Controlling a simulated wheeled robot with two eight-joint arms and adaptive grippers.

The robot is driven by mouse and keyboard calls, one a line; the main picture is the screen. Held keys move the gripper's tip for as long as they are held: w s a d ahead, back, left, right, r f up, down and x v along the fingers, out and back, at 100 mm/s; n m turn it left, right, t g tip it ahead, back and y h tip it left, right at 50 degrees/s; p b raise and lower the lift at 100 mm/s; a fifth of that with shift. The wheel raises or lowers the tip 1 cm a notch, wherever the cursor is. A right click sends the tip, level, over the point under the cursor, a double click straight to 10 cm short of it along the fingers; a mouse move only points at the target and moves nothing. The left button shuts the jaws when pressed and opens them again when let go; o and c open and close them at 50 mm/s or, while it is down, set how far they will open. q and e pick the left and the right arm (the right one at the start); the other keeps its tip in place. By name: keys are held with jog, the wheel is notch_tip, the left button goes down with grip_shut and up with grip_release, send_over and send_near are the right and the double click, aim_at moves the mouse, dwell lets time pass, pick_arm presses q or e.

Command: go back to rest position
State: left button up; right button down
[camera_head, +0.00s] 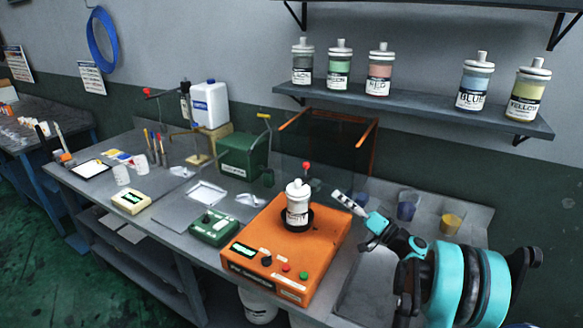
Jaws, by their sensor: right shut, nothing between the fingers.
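My right gripper (350,203) comes in from the lower right on its teal and black arm. Its pale fingers are shut and empty. It sits above the bench, just right of the orange machine (262,246) and apart from the white bottle. The white bottle (297,203) with a white cap stands upright in the dark round holder on top of the orange machine. My left gripper does not show.
A wall shelf (420,108) holds several labelled bottles, among them a red one (378,72). A blue cup (407,206) and a yellow cup (452,222) stand near my right arm. A green device (213,228) sits left of the machine.

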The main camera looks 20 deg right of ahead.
jog(key=shift+a, duration=0.1)
jog(key=s+a+f+g, duration=0.1)
jog(key=s+a+g, duration=0.1)
jog(key=a, duration=0.4)
jog(key=s+a+f+n+g+h, duration=0.1)
jog(key=s+a+g, duration=0.2)
jog(key=a, duration=0.4)
jog(key=s+a+f+g, duration=0.1)
jog(key=s+a+g, duration=0.1)
jog(key=a, duration=0.5)
jog(key=shift+s+f+g+h, duration=0.15)
jog(key=shift+f+g+h, duration=0.25)
jog(key=shift+g, duration=0.1)
jog(key=s+f+n+g+h, duration=0.1)
jog(key=s+f+h, duration=0.3)
jog(key=s, duration=0.6)
jog(key=s+a+f+n+g+h, duration=0.1)
jog(key=s+f+h, duration=0.3)
jog(key=s, duration=0.6)
jog(key=shift+s+f+g, duration=0.2)
jog(key=shift+s+g, duration=0.15)
jog(key=shift+g, duration=0.35)
jog(key=shift+a, duration=0.1)
